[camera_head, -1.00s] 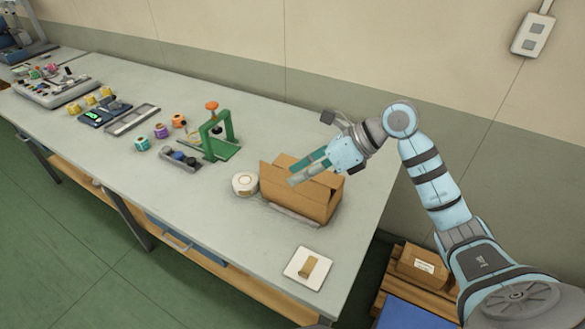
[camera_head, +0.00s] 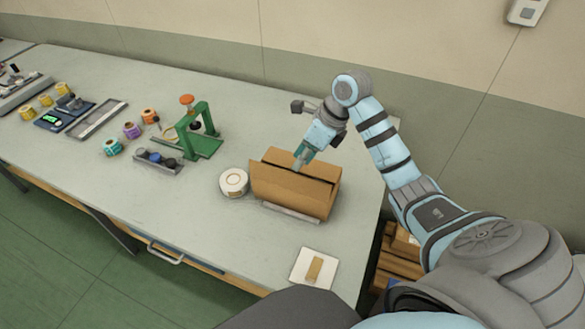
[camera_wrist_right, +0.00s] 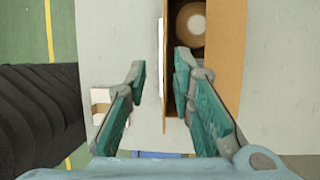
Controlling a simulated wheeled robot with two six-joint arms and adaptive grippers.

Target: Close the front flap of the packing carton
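The brown packing carton (camera_head: 292,194) stands near the right end of the table. Its front panel rises to an upright front edge, and a dark slit runs behind that edge. A broad brown panel (camera_wrist_right: 229,45) lies on the rear side of the slit in the wrist view. My right gripper (camera_head: 299,162) points down at the carton top. In the wrist view the right gripper (camera_wrist_right: 160,72) is open, one finger over the table in front and one over the dark slit, with the carton's front edge between them. Contact is unclear. My left gripper is out of view.
A white tape roll (camera_head: 233,182) sits left of the carton. A white pad (camera_head: 314,269) with a tan piece lies near the front right.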

